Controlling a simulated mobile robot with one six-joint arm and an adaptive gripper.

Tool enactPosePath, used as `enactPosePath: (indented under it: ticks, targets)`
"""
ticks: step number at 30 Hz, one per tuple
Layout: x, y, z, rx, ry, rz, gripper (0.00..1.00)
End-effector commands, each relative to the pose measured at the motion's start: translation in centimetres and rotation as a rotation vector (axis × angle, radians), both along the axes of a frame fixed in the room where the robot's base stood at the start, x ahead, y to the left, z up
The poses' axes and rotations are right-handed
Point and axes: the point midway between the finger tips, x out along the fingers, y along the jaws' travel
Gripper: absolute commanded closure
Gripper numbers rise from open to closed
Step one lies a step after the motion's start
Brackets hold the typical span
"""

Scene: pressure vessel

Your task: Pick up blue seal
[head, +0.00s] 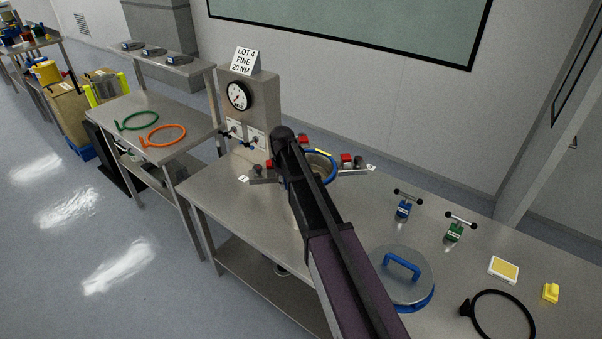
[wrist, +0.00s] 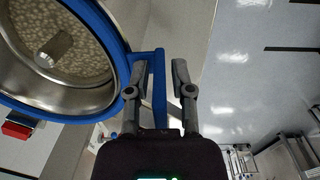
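The blue seal (wrist: 117,35) is a ring around the mouth of the round metal vessel (wrist: 92,97) in the wrist view. Its straight blue tab (wrist: 159,85) sticks out to the right of the ring. My gripper (wrist: 158,68) is open, with one finger on each side of the tab. The tab looks closer to the left finger; I cannot tell if they touch. In the head view the seal (head: 328,163) shows partly on the vessel, and my arm hides the fingers and the tab.
Red-topped clamps (head: 346,160) stand beside the vessel. The gauge panel (head: 238,96) rises behind it. A lid (head: 405,283) with a blue handle, a blue tool (head: 403,208), a green tool (head: 455,232) and a black ring (head: 505,293) lie right. Green (head: 137,121) and orange (head: 163,136) rings lie left.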

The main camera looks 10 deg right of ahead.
Motion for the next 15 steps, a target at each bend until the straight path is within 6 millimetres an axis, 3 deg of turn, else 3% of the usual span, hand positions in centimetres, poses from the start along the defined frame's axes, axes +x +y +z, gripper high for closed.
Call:
enactPosePath:
  ticks: [2, 5, 6, 15]
  targets:
    - [0.00, 0.00, 0.00, 0.000, 0.000, 0.000, 0.70]
    - [0.00, 0.00, 0.00, 0.000, 0.000, 0.000, 0.97]
    - [0.00, 0.00, 0.00, 0.000, 0.000, 0.000, 1.00]
    - [0.01, 0.00, 0.00, 0.000, 0.000, 0.000, 1.00]
